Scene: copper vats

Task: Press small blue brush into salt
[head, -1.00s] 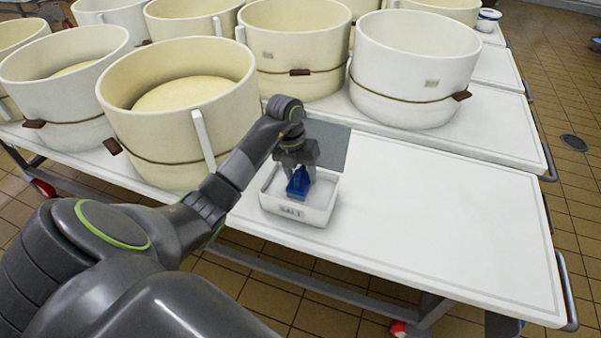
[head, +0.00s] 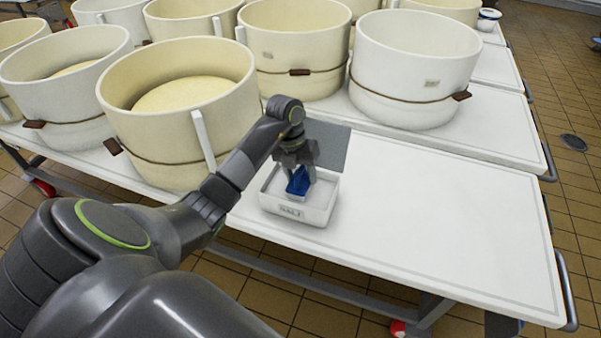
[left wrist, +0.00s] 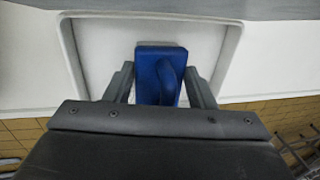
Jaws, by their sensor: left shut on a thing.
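The small blue brush (head: 299,182) is held in my left gripper (head: 298,176), inside the white box labelled SALT (head: 303,214). In the left wrist view the brush (left wrist: 160,75) sits between the two fingers of my left gripper (left wrist: 160,88), with its raised handle on top. The salt box (left wrist: 235,50) surrounds it there, and pale salt (left wrist: 110,38) shows around the brush. The brush's underside is hidden, so I cannot tell whether it touches the salt. My right gripper is not in view.
A grey flat panel (head: 330,146) lies behind the box. Large cream hoop moulds (head: 180,110) stand close on the left, and a white one (head: 415,70) stands behind. The white table (head: 440,230) is clear to the right of the box.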

